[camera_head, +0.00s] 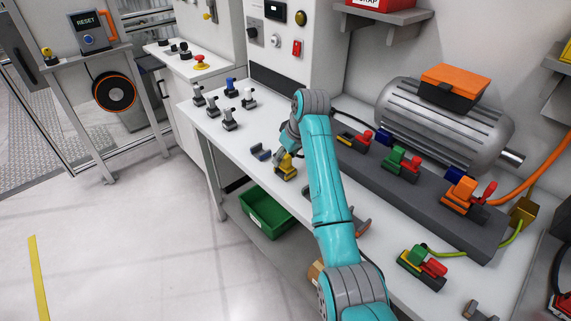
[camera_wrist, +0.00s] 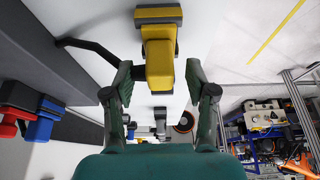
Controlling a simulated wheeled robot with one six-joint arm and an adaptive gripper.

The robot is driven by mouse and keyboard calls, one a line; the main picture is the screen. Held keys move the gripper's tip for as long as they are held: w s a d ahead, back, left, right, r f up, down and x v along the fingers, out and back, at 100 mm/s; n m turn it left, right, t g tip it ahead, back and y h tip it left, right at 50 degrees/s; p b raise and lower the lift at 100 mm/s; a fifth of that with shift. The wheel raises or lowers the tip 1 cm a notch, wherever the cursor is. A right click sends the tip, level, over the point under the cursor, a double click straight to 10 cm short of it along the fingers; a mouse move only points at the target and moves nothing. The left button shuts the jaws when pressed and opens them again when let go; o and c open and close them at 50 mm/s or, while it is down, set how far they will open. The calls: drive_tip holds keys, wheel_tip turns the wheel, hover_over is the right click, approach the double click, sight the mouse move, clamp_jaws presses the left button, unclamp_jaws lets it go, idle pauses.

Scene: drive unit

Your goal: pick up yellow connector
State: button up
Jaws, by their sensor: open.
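The yellow connector (camera_head: 286,167) stands on the white bench near its front edge, left of my arm in the head view. In the wrist view the yellow connector (camera_wrist: 159,58) shows between and just beyond my two fingertips. My gripper (camera_wrist: 160,82) is open, with one finger on each side of the connector.
Several grey connectors (camera_head: 229,119) stand further left on the bench. A grey motor (camera_head: 440,125) and a dark rail with red and green connectors (camera_head: 400,163) are on the right. A green bin (camera_head: 267,211) sits on the lower shelf.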

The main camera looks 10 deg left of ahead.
drive_tip(key=shift+f, duration=0.15)
clamp_jaws()
drive_tip(key=shift+a, duration=0.1)
wheel_tip(320, 180, up, 14)
idle(1.0)
